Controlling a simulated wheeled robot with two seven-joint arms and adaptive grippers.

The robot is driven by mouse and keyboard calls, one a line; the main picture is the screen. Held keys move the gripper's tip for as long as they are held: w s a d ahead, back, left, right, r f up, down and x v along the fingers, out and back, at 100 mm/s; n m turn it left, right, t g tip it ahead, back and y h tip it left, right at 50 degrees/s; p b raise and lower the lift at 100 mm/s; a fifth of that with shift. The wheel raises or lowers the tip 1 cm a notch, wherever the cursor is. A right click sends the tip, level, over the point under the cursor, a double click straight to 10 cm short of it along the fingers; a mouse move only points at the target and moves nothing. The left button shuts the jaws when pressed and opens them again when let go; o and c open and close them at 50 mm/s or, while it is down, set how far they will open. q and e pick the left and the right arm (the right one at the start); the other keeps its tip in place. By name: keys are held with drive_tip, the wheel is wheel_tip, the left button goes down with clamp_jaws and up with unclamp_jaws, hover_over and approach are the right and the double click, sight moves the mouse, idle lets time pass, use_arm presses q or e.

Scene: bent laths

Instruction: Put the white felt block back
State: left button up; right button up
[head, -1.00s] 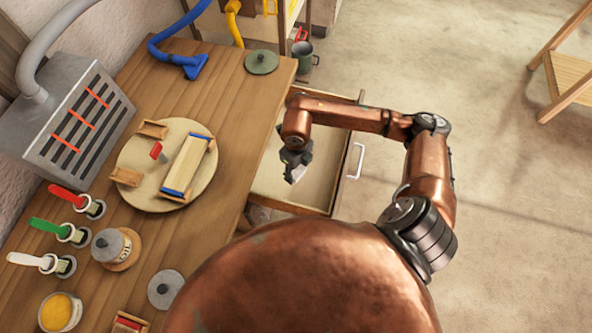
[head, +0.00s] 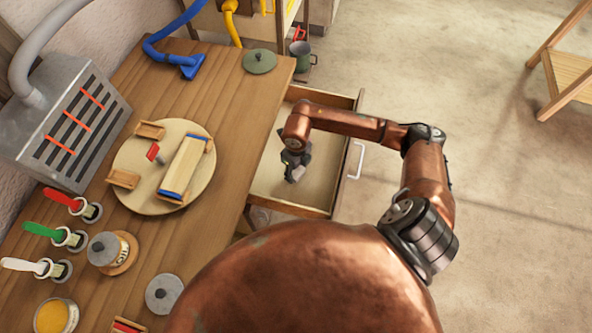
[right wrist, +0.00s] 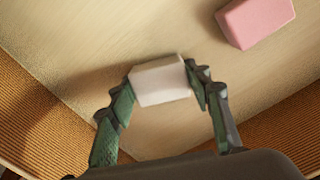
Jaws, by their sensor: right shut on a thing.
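The white felt block (right wrist: 160,82) is between the two fingers of my right gripper (right wrist: 162,88) in the right wrist view. The gripper is shut on it. In the head view my right gripper (head: 295,173) is inside the open drawer (head: 325,185), with a little of the white block showing at its tips. The block is low over the drawer floor; I cannot tell whether it touches it. A pink block (right wrist: 255,20) lies on the drawer floor in the right wrist view, apart from the gripper. My left gripper is not in view.
The wooden table (head: 225,100) stands left of the drawer. On it are a round board (head: 140,190) with a lath jig, brushes in holders, a lidded pot (head: 110,250) and a grey vent box (head: 60,130). A green mug (head: 302,54) is beyond the drawer.

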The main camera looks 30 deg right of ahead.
drive_tip(key=o, duration=1.1)
drive_tip(key=shift+f, duration=0.1)
drive_tip(key=shift+r, duration=0.35)
wheel_tip(320, 180, up, 12)
drive_tip(key=p, duration=0.2)
drive_tip(key=shift+f, duration=0.15)
